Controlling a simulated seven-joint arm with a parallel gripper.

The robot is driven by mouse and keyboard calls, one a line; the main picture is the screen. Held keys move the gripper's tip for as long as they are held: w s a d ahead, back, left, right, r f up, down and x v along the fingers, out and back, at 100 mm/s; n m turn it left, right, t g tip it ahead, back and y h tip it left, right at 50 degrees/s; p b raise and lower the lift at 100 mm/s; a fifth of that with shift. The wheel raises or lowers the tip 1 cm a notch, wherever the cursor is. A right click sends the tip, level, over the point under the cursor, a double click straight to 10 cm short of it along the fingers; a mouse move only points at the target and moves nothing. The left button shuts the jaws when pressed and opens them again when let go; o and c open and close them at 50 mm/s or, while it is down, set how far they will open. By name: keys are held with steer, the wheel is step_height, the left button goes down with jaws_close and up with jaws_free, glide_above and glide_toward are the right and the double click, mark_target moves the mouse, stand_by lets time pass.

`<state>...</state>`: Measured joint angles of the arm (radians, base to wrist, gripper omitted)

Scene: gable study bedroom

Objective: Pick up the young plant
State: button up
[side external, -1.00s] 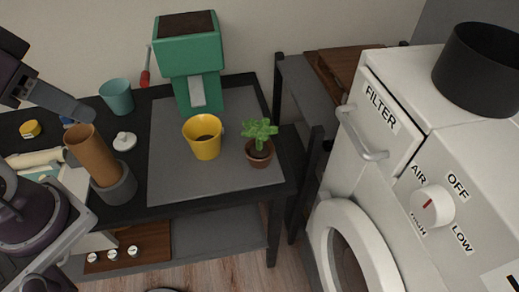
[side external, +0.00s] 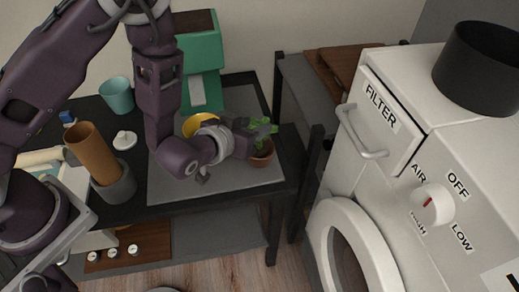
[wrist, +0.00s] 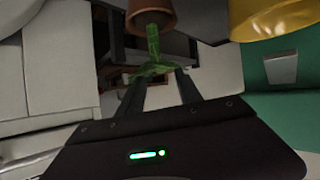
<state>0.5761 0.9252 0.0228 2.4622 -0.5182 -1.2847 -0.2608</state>
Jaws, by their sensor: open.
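The young plant is a small green leafy plant in a terracotta pot. In the side view its leaves (side external: 265,128) show just past my gripper (side external: 250,133), and its pot (side external: 263,156) stands on the grey mat near the table's right end. In the wrist view the plant appears upside down, with the pot (wrist: 153,14) at the top edge and the stem and leaves (wrist: 152,68) below. My gripper (wrist: 161,80) is open, its two fingers on either side of the leaves. I cannot tell whether the fingers touch them.
A yellow cup (side external: 196,122) stands left of the plant, partly hidden by my arm. A green machine (side external: 203,55) stands behind. A grey mat (side external: 240,182) lies on the black table. A white appliance (side external: 330,195) stands to the right. A teal cup (side external: 117,95) is at left.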

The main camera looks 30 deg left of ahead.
steer(key=f, duration=0.1)
steer(key=s+f+m+t, duration=0.1)
steer(key=f, duration=0.1)
steer(key=shift+s+d+f, duration=0.15)
steer(key=shift+s+d, duration=0.05)
steer(key=shift+f+t, duration=0.2)
steer(key=shift+t, duration=0.1)
steer(key=x, duration=0.7)
steer(key=shift+r, duration=0.1)
jaws_close()
stand_by(0.6)
